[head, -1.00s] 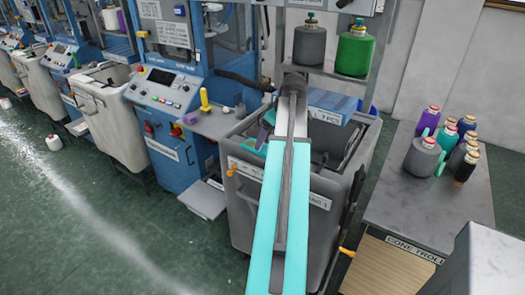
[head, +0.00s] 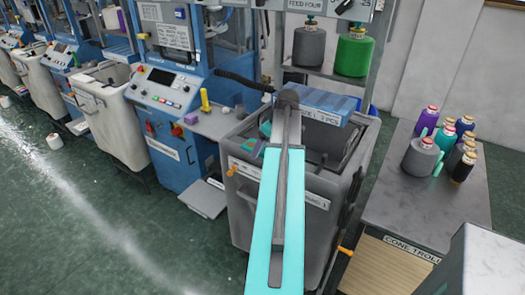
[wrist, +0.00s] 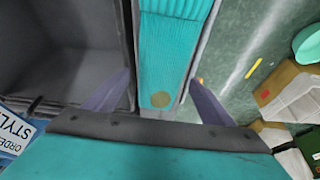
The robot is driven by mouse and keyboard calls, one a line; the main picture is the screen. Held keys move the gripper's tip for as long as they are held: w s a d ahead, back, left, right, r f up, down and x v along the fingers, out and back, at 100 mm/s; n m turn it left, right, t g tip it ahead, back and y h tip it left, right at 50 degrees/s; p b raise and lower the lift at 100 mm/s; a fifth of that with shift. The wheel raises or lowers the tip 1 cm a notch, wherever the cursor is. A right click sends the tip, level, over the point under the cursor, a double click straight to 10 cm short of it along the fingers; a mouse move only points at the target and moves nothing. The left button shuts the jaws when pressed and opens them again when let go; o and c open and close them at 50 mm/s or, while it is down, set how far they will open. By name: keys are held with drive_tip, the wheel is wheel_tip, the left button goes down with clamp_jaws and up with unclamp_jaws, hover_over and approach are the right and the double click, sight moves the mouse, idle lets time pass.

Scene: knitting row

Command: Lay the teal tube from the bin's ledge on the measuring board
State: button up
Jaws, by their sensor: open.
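In the wrist view the teal tube (wrist: 168,55) is a ribbed teal knit piece lying lengthwise along the narrow ledge, with a round tan mark near its close end. My gripper (wrist: 160,79) is open, one purple finger on each side of the tube, with nothing held. I cannot tell how high the fingers are above it. In the head view my own teal arm reaches over the grey bin (head: 247,213) and hides most of its near ledge. I cannot make out the measuring board.
The bin's dark interior (wrist: 62,50) lies left of the ledge in the wrist view, the green floor (wrist: 240,45) right. A grey table (head: 400,207) with several cones stands right.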

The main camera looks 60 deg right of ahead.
sight(264, 149)
idle(0.4)
drive_tip(key=c, duration=1.1)
drive_tip(key=shift+c, duration=0.2)
drive_tip(key=shift+r, duration=0.15)
drive_tip(key=shift+r+b, duration=0.8)
drive_tip(key=shift+r, duration=0.8)
drive_tip(key=s+a+b, duration=0.1)
drive_tip(key=s+a, duration=0.3)
drive_tip(key=s, duration=0.3)
drive_tip(key=s+a+r+b, duration=0.1)
drive_tip(key=s+a+b, duration=0.1)
drive_tip(key=s+a, duration=0.2)
drive_tip(key=s, duration=0.2)
drive_tip(key=shift+s+a+r+b, duration=0.15)
drive_tip(key=shift+s+r+b, duration=0.1)
drive_tip(key=shift+s+b, duration=0.1)
